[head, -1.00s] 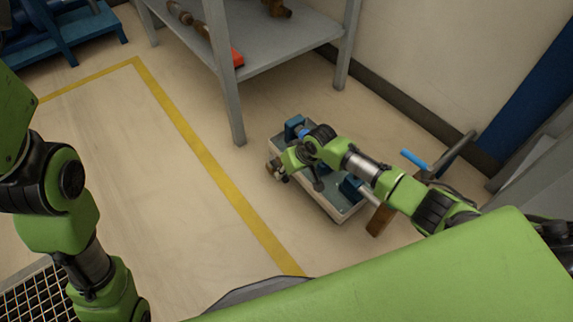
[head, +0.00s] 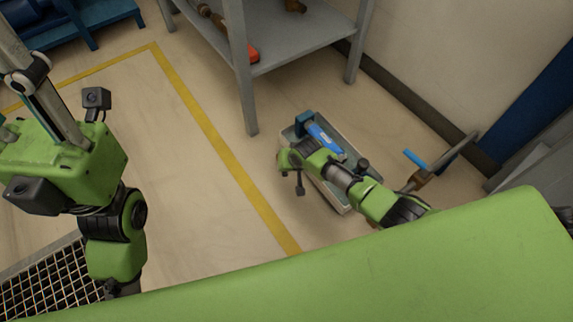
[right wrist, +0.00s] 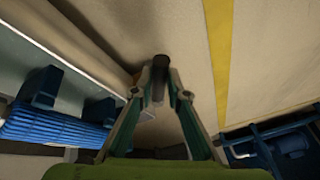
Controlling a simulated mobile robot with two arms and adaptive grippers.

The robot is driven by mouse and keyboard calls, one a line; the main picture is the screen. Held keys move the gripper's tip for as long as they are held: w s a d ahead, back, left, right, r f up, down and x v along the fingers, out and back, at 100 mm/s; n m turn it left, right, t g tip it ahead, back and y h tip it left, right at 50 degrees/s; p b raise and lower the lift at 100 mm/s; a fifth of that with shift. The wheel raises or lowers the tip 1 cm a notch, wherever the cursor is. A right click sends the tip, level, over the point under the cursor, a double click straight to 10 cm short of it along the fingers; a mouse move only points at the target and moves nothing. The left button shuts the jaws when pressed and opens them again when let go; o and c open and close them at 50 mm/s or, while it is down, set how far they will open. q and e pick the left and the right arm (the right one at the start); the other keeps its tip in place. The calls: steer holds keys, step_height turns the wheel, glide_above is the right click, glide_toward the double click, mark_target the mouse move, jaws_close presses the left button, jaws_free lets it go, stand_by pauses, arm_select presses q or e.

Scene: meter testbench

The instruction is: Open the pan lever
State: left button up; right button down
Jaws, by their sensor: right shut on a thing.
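In the right wrist view my right gripper (right wrist: 160,82) is shut on the end of a dark bar (right wrist: 158,68), which looks like the pan lever. The bar's other end is hidden. In the head view my right arm reaches over a light grey pan (head: 342,207) on the floor; its gripper is hidden there. My left gripper (head: 28,78) is at the left edge of the head view, partly cut off, away from the pan. Its fingertips cannot be judged.
A blue meter (head: 326,141) lies in the pan beside a blue clamp block (head: 305,121). A grey shelf (head: 251,100) stands behind. A blue-handled lever (head: 415,159) is right of the pan. Open floor with a yellow line (head: 215,142) lies to the left.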

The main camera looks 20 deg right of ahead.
steer(key=shift+w, duration=0.1)
steer(key=c, duration=2.2)
jaws_free()
steer(key=shift+c, duration=0.2)
steer(key=v, duration=1.2)
